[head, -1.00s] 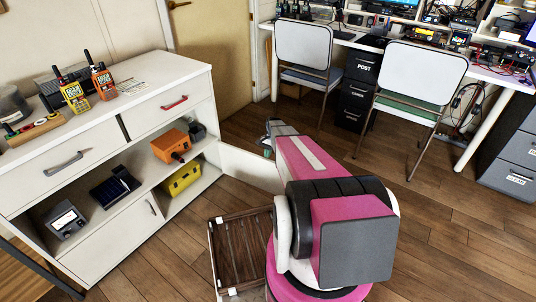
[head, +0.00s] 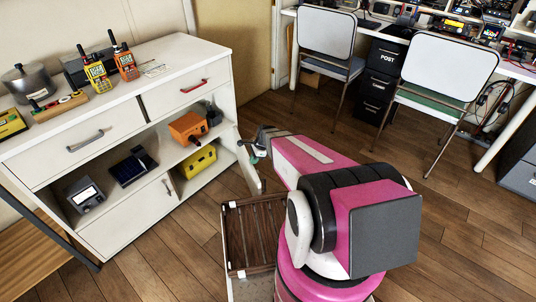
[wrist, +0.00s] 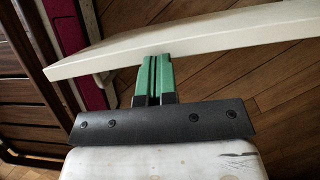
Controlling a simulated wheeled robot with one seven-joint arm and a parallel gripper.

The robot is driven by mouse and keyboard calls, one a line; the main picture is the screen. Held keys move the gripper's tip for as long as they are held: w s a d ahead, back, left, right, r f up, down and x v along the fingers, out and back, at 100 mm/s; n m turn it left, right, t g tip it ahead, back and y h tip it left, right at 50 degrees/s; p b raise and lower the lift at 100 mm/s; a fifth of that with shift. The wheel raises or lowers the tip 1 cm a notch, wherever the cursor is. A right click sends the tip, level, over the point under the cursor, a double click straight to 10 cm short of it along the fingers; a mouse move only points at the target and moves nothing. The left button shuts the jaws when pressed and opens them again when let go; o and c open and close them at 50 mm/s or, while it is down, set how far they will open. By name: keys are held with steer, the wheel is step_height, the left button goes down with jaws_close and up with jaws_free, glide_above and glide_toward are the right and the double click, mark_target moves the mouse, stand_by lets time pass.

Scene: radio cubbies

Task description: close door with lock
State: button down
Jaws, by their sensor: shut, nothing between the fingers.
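The open white cabinet door (head: 250,168) stands out from the lower right of the white cabinet (head: 222,75), seen nearly edge-on. No lock on it can be made out. My gripper (head: 258,146) is at the upper part of the door, partly hidden by my arm. In the wrist view the door (wrist: 205,42) crosses the picture as a pale board. My green fingertips (wrist: 154,62) are shut together and empty, with their ends against or very close to the board; I cannot tell if they touch.
The open compartment holds a yellow case (head: 199,160), with an orange device (head: 188,127) on the shelf above. Chairs (head: 437,68) stand at the desk behind.

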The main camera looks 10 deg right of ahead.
steer(key=w+a+m+t, duration=0.1)
steer(key=w+a+m, duration=0.2)
steer(key=a, duration=1.1)
steer(key=w+a+m+t, duration=0.1)
steer(key=w+a+m, duration=0.3)
steer(key=a, duration=1)
steer(key=shift+w+m+t+h, duration=0.3)
steer(key=shift+w+t, duration=0.1)
steer(key=shift+w, duration=0.1)
